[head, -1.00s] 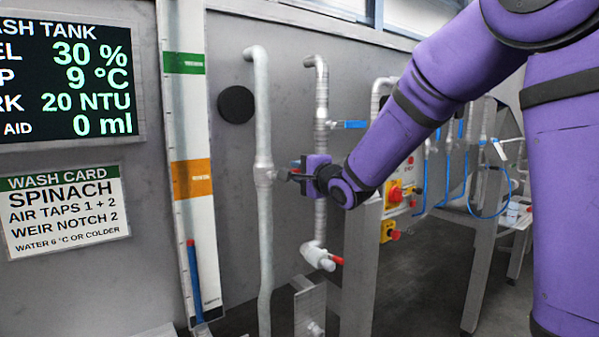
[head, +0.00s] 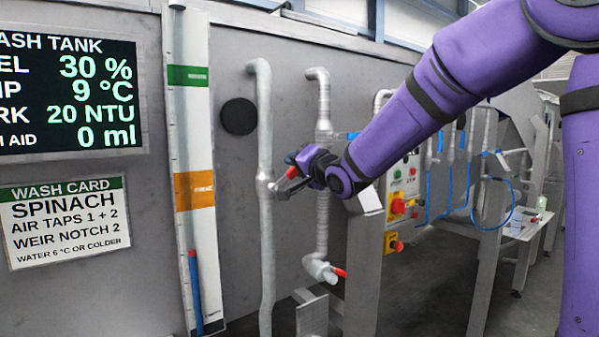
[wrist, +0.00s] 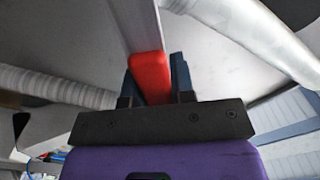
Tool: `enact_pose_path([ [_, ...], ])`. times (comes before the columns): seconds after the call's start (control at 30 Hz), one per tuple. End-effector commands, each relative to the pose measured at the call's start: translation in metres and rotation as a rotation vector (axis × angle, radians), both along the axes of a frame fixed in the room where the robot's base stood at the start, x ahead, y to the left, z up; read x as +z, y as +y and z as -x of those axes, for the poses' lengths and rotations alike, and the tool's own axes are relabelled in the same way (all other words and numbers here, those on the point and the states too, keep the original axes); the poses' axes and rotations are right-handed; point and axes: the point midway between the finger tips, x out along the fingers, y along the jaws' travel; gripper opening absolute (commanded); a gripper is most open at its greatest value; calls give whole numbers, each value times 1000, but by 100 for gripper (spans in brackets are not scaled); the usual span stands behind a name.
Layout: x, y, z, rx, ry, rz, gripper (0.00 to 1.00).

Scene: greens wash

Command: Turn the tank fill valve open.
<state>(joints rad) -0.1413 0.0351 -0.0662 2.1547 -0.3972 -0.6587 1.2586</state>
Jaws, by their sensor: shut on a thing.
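The valve (head: 266,186) sits on the left vertical grey pipe, right of the level gauge. Its grey lever with a red grip (head: 292,172) sticks out to the right. My gripper (head: 295,165) is at this lever, tilted. In the wrist view the red grip (wrist: 150,76) lies between my two dark fingers, which are shut on it. The grey lever arm (wrist: 132,22) runs up from it out of the picture. My gripper and arm partly hide the second pipe behind.
The second pipe (head: 323,100) carries a blue-handled valve and, low down, a red-handled valve (head: 338,271). A control box with a red stop button (head: 398,207) is to the right. The wash tank display (head: 70,95) reads 30 %. A steel post (head: 363,270) stands below my wrist.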

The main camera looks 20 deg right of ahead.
Motion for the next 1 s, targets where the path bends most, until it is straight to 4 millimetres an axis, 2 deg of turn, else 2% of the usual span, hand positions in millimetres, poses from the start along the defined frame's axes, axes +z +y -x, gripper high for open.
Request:
enact_pose_path([
  [0.43, 14, 14, 5, 0, -75, 236, 0],
  [1.0, 16, 16, 5, 0, -87, 278, 0],
])
